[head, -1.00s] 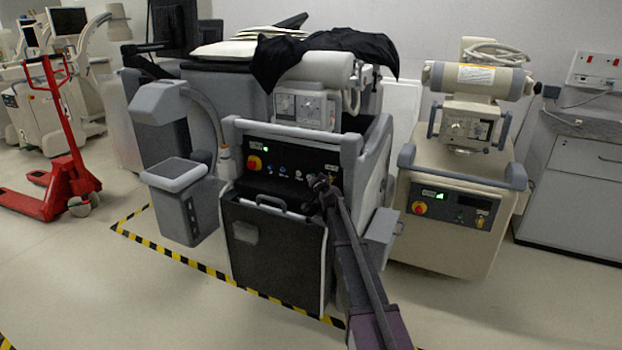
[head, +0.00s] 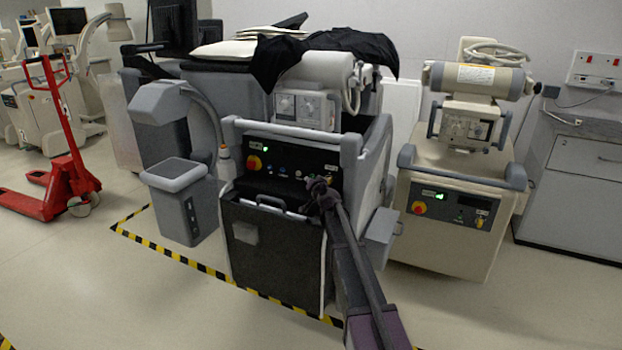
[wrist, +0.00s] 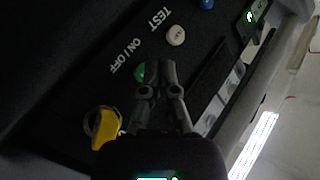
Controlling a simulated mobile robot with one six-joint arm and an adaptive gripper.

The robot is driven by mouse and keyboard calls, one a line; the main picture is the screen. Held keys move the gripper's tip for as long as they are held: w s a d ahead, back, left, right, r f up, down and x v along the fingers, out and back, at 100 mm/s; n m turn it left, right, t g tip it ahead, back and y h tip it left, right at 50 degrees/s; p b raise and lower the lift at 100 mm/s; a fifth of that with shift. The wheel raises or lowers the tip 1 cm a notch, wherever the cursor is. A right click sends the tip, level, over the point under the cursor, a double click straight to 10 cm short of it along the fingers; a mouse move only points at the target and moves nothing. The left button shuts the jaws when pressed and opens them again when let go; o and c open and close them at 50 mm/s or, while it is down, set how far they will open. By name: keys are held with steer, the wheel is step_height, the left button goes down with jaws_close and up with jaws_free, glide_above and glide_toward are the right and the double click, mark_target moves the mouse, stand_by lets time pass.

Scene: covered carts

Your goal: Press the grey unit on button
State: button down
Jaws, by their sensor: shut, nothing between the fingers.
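The grey unit (head: 270,245) stands in the middle of the head view with a sloped black control panel (head: 282,160). In the wrist view a green button (wrist: 139,72) sits by the ON/OFF label (wrist: 121,55); a white button (wrist: 175,36) sits by the TEST label. My gripper (head: 317,184) is at the panel's lower right in the head view and covers part of it. In the wrist view my gripper (wrist: 160,70) is shut and empty, its tips beside and partly over the green button. I cannot tell whether they touch it.
A yellow rotary knob (wrist: 105,127) and a blue button (wrist: 207,4) are on the same panel. A beige unit (head: 445,225) with a similar panel stands to the right. A red pallet jack (head: 60,190) is far left. Yellow-black tape (head: 190,262) marks the floor.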

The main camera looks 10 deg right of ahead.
steer(key=shift+s, duration=0.1)
steer(key=shift+s+a, duration=0.75)
steer(key=shift+s, duration=0.25)
steer(key=shift+s+a, duration=0.75)
steer(key=shift+s, duration=0.2)
steer(key=s+a+f+n+g+y, duration=0.1)
steer(key=s+a+f+n+g, duration=0.25)
steer(key=s, duration=0.65)
steer(key=s+a+f+n+g+y, duration=0.1)
steer(key=s+f+n+g, duration=0.1)
steer(key=s+f+g, duration=0.6)
steer(key=s+d+f+g+h, duration=0.2)
steer(key=s, duration=1)
steer(key=s+d+f+g+h, duration=0.2)
steer(key=s+d, duration=0.1)
steer(key=s, duration=1)
step_height(320, 180, up, 24)
steer(key=p, duration=2.4)
steer(key=shift+s+g+h, duration=0.25)
steer(key=shift+g+h, duration=0.05)
steer(key=shift+g, duration=0.05)
